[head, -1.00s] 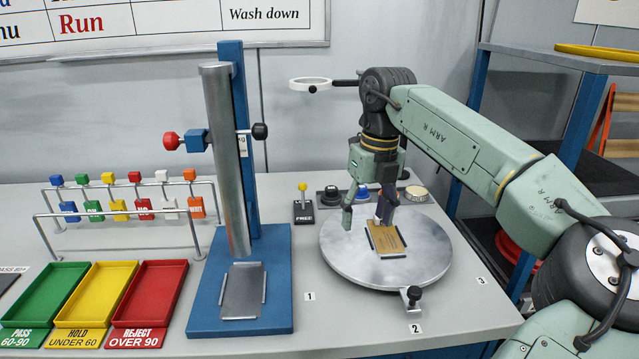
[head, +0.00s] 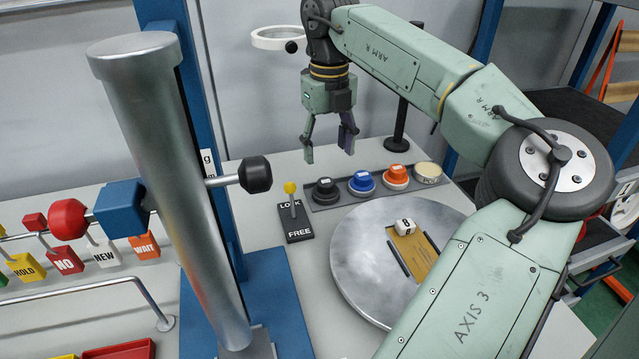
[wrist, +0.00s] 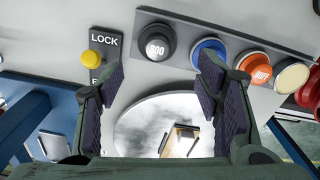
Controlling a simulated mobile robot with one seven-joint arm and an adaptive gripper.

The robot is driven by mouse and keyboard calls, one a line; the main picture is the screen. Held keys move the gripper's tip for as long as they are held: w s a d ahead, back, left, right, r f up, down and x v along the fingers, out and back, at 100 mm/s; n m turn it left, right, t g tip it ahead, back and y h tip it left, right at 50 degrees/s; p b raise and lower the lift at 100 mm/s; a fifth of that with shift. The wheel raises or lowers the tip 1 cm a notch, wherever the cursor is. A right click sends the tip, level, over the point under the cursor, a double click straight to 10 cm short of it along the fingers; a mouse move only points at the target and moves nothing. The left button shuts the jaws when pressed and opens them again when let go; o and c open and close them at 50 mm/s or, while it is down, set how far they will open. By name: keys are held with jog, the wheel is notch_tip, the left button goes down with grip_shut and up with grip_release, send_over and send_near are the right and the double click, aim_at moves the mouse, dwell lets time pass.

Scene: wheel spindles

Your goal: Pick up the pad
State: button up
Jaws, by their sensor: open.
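A flat tan pad (head: 414,256) lies on the round grey turntable (head: 365,275) between two thin dark rails. A small white block (head: 405,228) with a dark mark sits at the pad's far end. In the wrist view the pad (wrist: 181,142) shows low in the frame, between the fingers. My gripper (head: 328,155) is open and empty, fingers pointing down. It is raised clear of the pad, near the button row. My forearm hides the turntable's right part in the head view.
A row of buttons, including a black one (head: 324,190), a blue one (head: 361,184) and an orange one (head: 396,177), stands behind the turntable. A LOCK/FREE lever (head: 292,200) is left of them. A tall metal column (head: 170,190) rises at left. A ring magnifier (head: 280,38) is behind my gripper.

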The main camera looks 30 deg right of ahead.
aim_at(326, 182)
notch_tip(326, 182, down, 4)
jog(key=shift+s+f+b, duration=0.15)
jog(key=shift+f+b, duration=0.05)
jog(key=shift+b, duration=0.9)
notch_tip(326, 182, down, 5)
jog(key=b, duration=0.4)
jog(key=shift+a+f, duration=0.15)
jog(key=c, duration=0.9)
jog(key=shift+r, duration=0.2)
